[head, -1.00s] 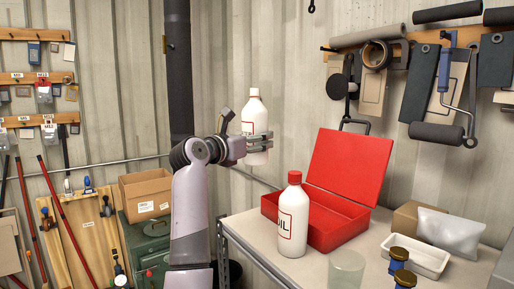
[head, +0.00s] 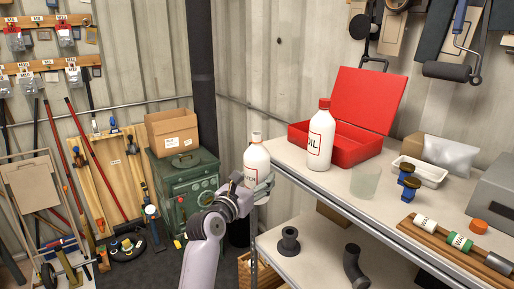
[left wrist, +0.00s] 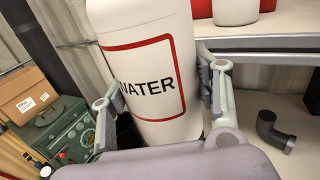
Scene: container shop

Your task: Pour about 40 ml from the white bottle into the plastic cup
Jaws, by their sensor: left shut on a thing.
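My left gripper (head: 258,187) is shut on a white bottle (head: 256,160) with a white cap, holding it nearly upright beside the workbench's left end. In the left wrist view the fingers (left wrist: 160,90) flank the bottle (left wrist: 150,70), whose red-framed label reads WATER. The clear plastic cup (head: 364,184) stands upright on the bench top, to the right of the held bottle and apart from it. I cannot tell whether the cup holds liquid. My right gripper is not in view.
A white OIL bottle (head: 320,142) with a red cap stands between the held bottle and the cup. Behind it is an open red toolbox (head: 368,150). A lower shelf (head: 318,262) holds pipe parts.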

